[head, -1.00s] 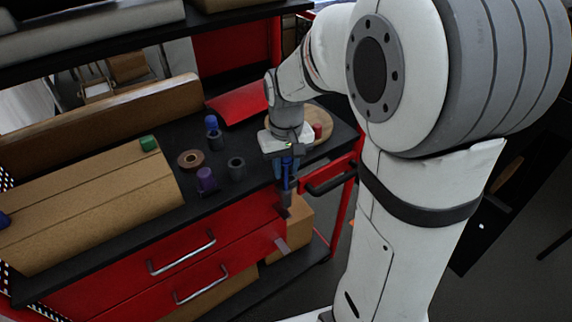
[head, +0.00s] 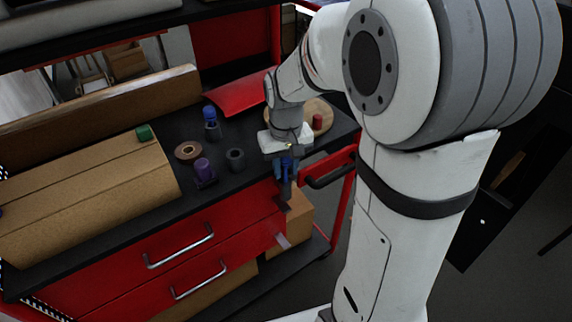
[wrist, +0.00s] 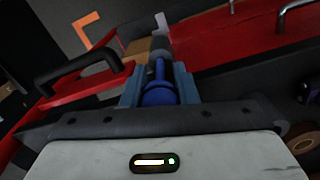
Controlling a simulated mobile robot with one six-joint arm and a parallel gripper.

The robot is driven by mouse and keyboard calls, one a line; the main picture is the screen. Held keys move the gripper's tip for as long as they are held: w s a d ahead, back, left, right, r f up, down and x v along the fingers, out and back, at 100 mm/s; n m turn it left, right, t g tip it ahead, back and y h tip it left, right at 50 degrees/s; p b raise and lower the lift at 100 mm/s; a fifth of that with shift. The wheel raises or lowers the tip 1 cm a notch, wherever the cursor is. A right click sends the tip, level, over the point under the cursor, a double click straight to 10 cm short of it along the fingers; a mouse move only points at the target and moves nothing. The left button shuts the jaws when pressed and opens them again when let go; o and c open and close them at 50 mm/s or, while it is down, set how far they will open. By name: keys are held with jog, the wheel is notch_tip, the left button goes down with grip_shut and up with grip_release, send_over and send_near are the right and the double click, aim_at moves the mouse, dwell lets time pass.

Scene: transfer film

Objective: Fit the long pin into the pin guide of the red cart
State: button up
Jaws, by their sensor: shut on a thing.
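My gripper (head: 284,172) has blue fingers shut around the blue long pin (wrist: 158,92). In the head view the fingers largely hide the pin. The gripper points down at the front right edge of the red cart (head: 160,262). A grey cylindrical piece, apparently the pin guide (wrist: 160,47), lies just beyond the pin's narrow shaft in the wrist view. It also shows directly below the fingers in the head view (head: 286,189). I cannot tell whether the pin's tip is inside it or only above it.
The black cart top holds a grey tube (head: 235,159), a purple-topped piece (head: 203,170), a blue-topped piece (head: 211,124), a tape roll (head: 188,151) and a cardboard box (head: 90,195). A black handle (head: 330,174) is close to the gripper's right.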

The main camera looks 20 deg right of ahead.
jog(key=shift+f+b, duration=0.35)
jog(key=shift+f, duration=0.2)
jog(key=o, duration=1.1)
jog(key=shift+c, duration=0.2)
notch_tip(320, 180, up, 8)
jog(key=shift+f+p, duration=0.1)
jog(key=shift+p, duration=0.4)
jog(key=shift+s, duration=0.1)
jog(key=s+r+t+p, duration=0.1)
jog(key=s+r+p, duration=0.1)
jog(key=s, duration=0.5)
jog(key=s+r+t+p, duration=0.1)
jog(key=s+r+p, duration=0.1)
jog(key=s, duration=0.4)
jog(key=shift+s+d+r+m+t+p, duration=0.3)
jog(key=shift+s+m+p, duration=0.1)
jog(key=shift+p, duration=0.45)
